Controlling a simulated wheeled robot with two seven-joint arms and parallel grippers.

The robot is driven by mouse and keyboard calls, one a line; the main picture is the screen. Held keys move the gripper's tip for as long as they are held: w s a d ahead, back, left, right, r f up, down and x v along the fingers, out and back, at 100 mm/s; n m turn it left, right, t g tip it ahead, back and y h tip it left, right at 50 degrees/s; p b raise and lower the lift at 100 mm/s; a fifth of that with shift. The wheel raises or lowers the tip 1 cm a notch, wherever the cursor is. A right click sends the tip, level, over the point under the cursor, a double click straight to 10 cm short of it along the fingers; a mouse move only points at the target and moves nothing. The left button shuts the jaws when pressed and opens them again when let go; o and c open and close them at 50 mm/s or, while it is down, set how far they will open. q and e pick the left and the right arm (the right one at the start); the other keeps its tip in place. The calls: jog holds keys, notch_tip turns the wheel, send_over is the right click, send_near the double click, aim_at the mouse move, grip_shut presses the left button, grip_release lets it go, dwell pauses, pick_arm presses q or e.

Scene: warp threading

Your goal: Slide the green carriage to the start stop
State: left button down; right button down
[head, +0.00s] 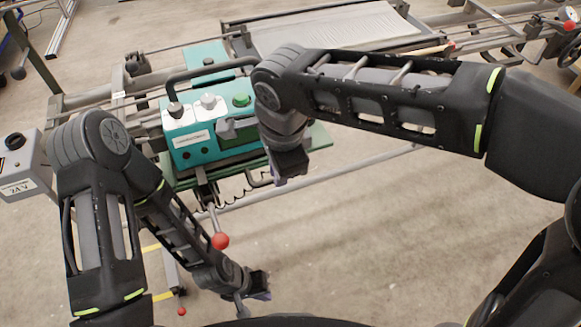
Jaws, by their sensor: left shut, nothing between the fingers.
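The green carriage (180,153) is a teal box with a black carrying handle, knobs, a green button and a small display, left of the picture's middle on the machine's rails. A lever with a red ball (221,241) hangs from its front. My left gripper (262,287) is shut and empty, low in the picture, below and apart from the carriage and lever. My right gripper (292,170) points down in front of the carriage's right end; whether its jaws are open is unclear. My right forearm hides part of the machine behind. I cannot make out the start stop.
Long metal rails (160,62) run across behind and beside the carriage. A grey control box (22,165) stands at the far left. A ribbed grey sheet (335,27) lies on the machine at the back.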

jog(key=shift+s+a, duration=0.15)
jog(key=shift+a, duration=0.05)
jog(key=c, duration=1.5)
grip_release()
jog(key=shift+r, duration=0.15)
jog(key=r, duration=0.2)
jog(key=s+r, duration=0.1)
jog(key=r, duration=0.4)
jog(key=shift+s+d+r+p, duration=0.15)
jog(key=shift+d+r+p, duration=0.1)
jog(key=shift+p, duration=0.1)
jog(key=shift+f, duration=0.1)
